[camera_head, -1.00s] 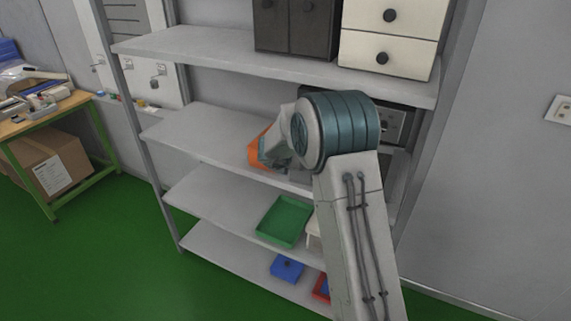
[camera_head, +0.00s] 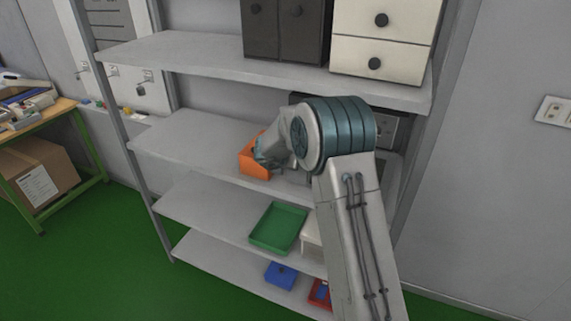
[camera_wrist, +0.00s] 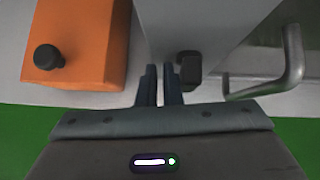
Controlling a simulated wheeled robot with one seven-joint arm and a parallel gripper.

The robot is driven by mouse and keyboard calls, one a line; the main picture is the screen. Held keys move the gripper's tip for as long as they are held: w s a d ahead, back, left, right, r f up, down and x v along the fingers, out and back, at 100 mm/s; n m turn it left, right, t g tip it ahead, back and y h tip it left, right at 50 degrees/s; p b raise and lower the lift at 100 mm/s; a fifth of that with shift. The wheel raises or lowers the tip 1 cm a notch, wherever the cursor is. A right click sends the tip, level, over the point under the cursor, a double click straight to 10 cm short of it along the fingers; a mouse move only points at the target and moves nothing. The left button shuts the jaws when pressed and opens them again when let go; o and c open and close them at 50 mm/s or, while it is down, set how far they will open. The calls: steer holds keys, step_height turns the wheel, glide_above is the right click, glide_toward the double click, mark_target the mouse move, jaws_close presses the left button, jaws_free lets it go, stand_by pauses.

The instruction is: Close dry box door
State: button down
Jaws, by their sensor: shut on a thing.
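A grey-white panel (camera_wrist: 195,25) with a small black knob stands right in front of my gripper in the wrist view; it looks like the dry box door. My gripper (camera_wrist: 159,87) has its two dark fingers close together at the panel's lower left corner, seemingly shut on its edge. The exact contact is hard to see. A bent metal handle (camera_wrist: 293,62) shows to the right. In the head view, the dark box (camera_head: 388,128) on the middle shelf is mostly hidden behind my arm, and the fingers are hidden there too.
An orange box (camera_head: 252,158) with a black knob sits close left of my gripper. A green tray (camera_head: 262,240), a blue box (camera_head: 281,274) and a red box (camera_head: 317,296) are on lower shelves. The upper shelf (camera_head: 170,52) hangs above my arm. The middle shelf's left is clear.

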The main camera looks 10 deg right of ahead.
steer(key=s+a+f+b+v, duration=0.1)
steer(key=v, duration=0.5)
steer(key=a+f+b+v, duration=0.1)
steer(key=b+v, duration=0.1)
steer(key=v, duration=0.5)
step_height(320, 180, up, 10)
steer(key=s+a+n+t+y, duration=0.15)
steer(key=n+t+y, duration=0.25)
steer(key=n, duration=0.8)
steer(key=s+r+n+g+y, duration=0.1)
steer(key=s+r+n+y, duration=0.15)
steer(key=s+n, duration=0.7)
steer(key=s+d+f+n+g, duration=0.2)
steer(key=s+d+f+n, duration=0.1)
steer(key=s+n, duration=0.3)
steer(key=s+d+f+n+g+h, duration=0.1)
steer(key=s+d+f+n+g, duration=0.2)
steer(key=s+n, duration=0.4)
steer(key=s+d+f+n+g+h, duration=0.1)
steer(key=s+d+f+n+g, duration=0.1)
steer(key=s+n, duration=0.5)
steer(key=s+d+f, duration=0.1)
steer(key=s+d, duration=0.1)
steer(key=s, duration=0.2)
steer(key=shift+f+g, duration=0.3)
steer(key=shift+f, duration=0.05)
steer(key=shift+s+d+h, duration=0.1)
steer(key=shift+h, duration=0.15)
